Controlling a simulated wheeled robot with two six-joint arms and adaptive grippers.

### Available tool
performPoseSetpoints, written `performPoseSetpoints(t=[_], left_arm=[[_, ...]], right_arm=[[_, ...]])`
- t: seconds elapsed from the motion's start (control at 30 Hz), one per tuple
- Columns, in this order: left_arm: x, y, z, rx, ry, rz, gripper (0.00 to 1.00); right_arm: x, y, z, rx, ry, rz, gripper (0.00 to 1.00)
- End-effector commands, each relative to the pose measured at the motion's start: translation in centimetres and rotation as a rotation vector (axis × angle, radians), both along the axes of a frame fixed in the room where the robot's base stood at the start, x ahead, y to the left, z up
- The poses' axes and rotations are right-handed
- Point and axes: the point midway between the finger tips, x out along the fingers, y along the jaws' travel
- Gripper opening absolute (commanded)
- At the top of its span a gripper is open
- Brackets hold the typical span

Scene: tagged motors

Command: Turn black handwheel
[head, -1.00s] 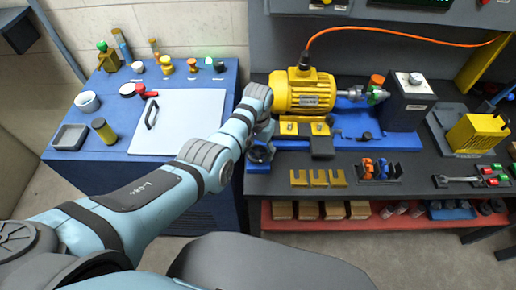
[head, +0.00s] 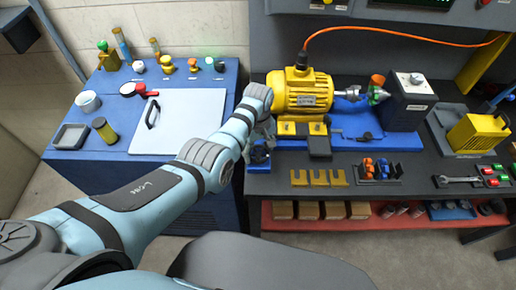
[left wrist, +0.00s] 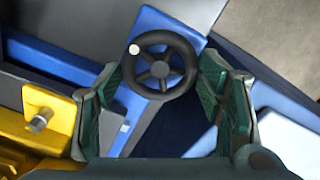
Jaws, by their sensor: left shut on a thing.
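The black handwheel (left wrist: 158,65) is a spoked ring with a small pale knob on its rim, in the left wrist view. It sits in front of a blue base (left wrist: 195,42). My left gripper (left wrist: 162,76) has one green-padded finger on each side of the wheel and is shut on its rim. In the head view, my left gripper (head: 264,134) is at the front left edge of the bench, left of the yellow motor (head: 302,92). The wheel is mostly hidden there by the gripper. My right gripper is not in view.
The yellow motor stands on a blue plate (head: 400,138) close to my wrist. An orange cable (head: 400,35) runs above it. Yellow brackets (head: 318,178) lie on the bench front. A blue cabinet with a white board (head: 178,120) stands left of my arm.

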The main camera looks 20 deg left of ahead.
Motion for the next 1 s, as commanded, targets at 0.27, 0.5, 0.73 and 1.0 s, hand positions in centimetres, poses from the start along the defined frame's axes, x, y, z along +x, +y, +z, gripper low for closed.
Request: performPoseSetpoints(t=[0.27, 0.5, 0.73, 1.0], left_arm=[[-0.40, -0.10, -0.34, -0.001, 0.013, 0.198, 0.34], [-0.40, -0.11, -0.33, -0.001, 0.013, 0.299, 0.34], [-0.39, -0.11, -0.32, -0.001, 0.013, 0.333, 0.34], [-0.37, -0.09, -0.30, 0.000, 0.012, 0.336, 0.34]], right_arm=[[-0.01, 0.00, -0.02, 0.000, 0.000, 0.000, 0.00], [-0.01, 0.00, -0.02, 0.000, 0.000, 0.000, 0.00], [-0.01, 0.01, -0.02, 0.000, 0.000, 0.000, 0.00], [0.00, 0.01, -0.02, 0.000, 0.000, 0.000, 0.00]])
